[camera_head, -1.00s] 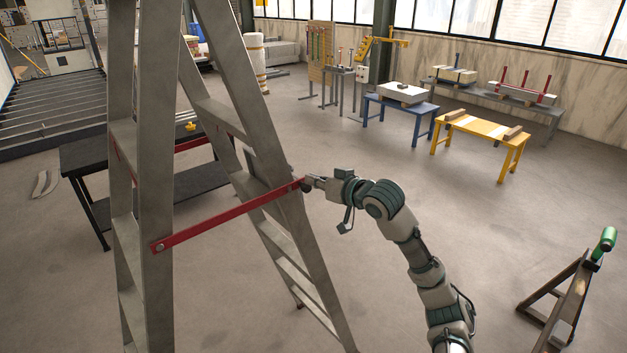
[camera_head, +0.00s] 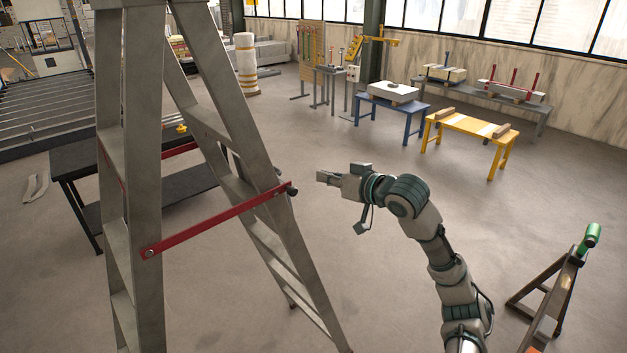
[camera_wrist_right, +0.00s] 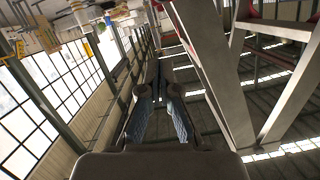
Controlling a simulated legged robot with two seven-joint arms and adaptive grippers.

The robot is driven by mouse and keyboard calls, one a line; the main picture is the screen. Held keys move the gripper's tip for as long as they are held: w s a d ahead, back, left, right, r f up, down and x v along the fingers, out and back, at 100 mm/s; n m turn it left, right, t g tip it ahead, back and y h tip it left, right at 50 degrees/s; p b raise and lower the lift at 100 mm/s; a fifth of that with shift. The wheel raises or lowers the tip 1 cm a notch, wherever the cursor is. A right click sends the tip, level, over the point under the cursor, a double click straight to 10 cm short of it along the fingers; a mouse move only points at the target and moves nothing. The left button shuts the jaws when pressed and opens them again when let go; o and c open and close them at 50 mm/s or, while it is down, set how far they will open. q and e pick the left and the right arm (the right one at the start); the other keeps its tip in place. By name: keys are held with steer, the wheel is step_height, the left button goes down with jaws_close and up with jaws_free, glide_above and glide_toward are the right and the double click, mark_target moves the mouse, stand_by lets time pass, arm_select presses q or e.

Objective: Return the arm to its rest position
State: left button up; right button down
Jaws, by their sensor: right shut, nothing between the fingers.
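My right arm comes in from the lower right of the head view, bent at the elbow. Its gripper (camera_head: 326,178) points left and is shut and empty. It is clear of the grey stepladder (camera_head: 140,190), with a small gap to the red spreader bar (camera_head: 215,222). My left gripper does not show in either view.
A black table (camera_head: 85,160) stands behind the ladder. A dark metal stand with a green handle (camera_head: 592,235) is at the right. A yellow table (camera_head: 470,124) and a blue table (camera_head: 392,103) are farther back. The floor between them and my arm is clear.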

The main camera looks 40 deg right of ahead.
steer(key=s+a+f+n+g, duration=0.15)
steer(key=a+f, duration=0.25)
steer(key=f, duration=0.8)
steer(key=a+f+g, duration=0.3)
steer(key=a+f, duration=0.1)
steer(key=f, duration=0.9)
steer(key=s+a+f+n+g, duration=0.15)
steer(key=a+f, duration=0.25)
steer(key=f, duration=0.8)
steer(key=s+a+f+g+h, duration=0.1)
steer(key=s+a+f+g, duration=0.3)
steer(key=s+f, duration=0.7)
steer(key=s+a+f+g+h, duration=0.1)
steer(key=s+a+f+g, duration=0.1)
steer(key=s+a+f, duration=0.9)
steer(key=s+d+f+g, duration=0.1)
steer(key=s+d+f, duration=0.15)
steer(key=f, duration=1.05)
steer(key=s+d+f, duration=0.2)
steer(key=s+f, duration=0.1)
steer(key=f, duration=0.9)
steer(key=s+d+f+g, duration=0.1)
steer(key=s+d+f, duration=0.2)
steer(key=s+f, duration=1.2)
steer(key=shift+s+d+f+b, duration=0.2)
steer(key=shift+s+f+b, duration=0.2)
steer(key=shift+s, duration=0.75)
